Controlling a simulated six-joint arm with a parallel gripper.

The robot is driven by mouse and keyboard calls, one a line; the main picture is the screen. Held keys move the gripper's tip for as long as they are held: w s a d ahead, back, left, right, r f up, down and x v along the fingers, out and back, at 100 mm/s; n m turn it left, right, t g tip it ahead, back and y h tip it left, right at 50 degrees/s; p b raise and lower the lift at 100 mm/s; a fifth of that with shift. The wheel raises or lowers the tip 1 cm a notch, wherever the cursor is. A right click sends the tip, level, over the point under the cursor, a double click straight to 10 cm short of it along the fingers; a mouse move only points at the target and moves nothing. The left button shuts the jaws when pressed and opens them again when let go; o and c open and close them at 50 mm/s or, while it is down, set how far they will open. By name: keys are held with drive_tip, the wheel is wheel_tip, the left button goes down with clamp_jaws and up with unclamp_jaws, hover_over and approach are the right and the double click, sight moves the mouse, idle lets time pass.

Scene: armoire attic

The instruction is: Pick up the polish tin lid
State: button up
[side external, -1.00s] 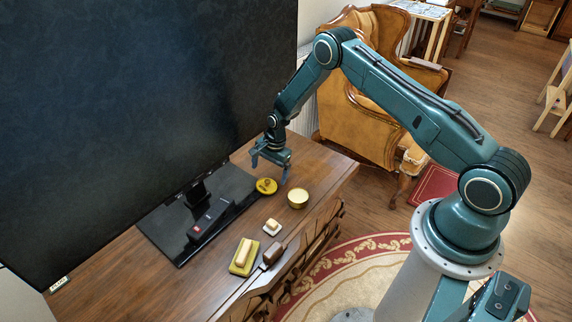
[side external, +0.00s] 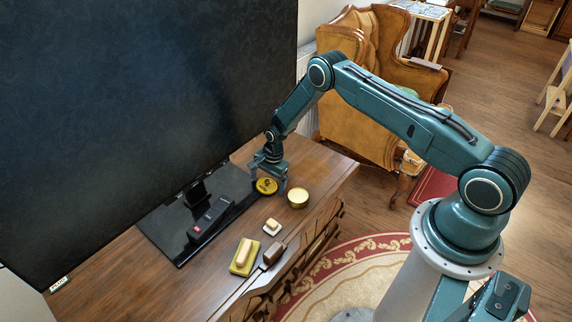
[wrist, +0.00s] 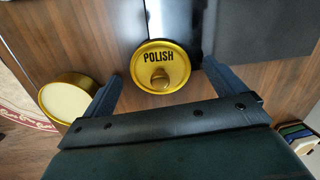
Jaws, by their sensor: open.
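The polish tin lid (side external: 267,186) is a round yellow disc with a gold rim. In the wrist view the lid (wrist: 160,66) shows the word POLISH and a small round gold knob. It lies on the wooden cabinet top beside the black stand base. My gripper (side external: 267,177) is low over the lid. In the wrist view my gripper (wrist: 160,86) is open, with one finger on each side of the lid and nothing held. The open polish tin (side external: 298,198) stands to the right of the lid, with pale contents; it also shows in the wrist view (wrist: 68,98).
A large dark screen (side external: 150,100) rises behind, on a black base (side external: 165,228) with a dark remote-like object (side external: 211,218) on it. A small block (side external: 272,226), a yellow-green pad with a pale bar (side external: 240,267) and a brown-handled brush (side external: 273,253) lie nearer the front edge.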

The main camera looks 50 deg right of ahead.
sight(268, 180)
idle(0.5)
drive_tip(key=c, duration=1)
drive_tip(key=shift+r, duration=0.15)
wheel_tip(268, 180, up, 20)
drive_tip(key=shift+f, duration=0.15)
drive_tip(key=shift+f, duration=0.1)
idle(0.5)
drive_tip(key=shift+n+g+h, duration=0.5)
drive_tip(key=shift+g+h, duration=0.2)
drive_tip(key=shift+h, duration=0.1)
drive_tip(key=shift+s+d+f, duration=0.3)
drive_tip(key=shift+s+f, duration=1.45)
drive_tip(key=shift+s, duration=0.2)
drive_tip(key=shift+s+d+f, duration=0.3)
drive_tip(key=shift+s+f, duration=1.5)
drive_tip(key=shift+s, duration=0.15)
drive_tip(key=shift+s+d+f, duration=0.3)
drive_tip(key=shift+s+f, duration=1.45)
drive_tip(key=shift+s, duration=0.2)
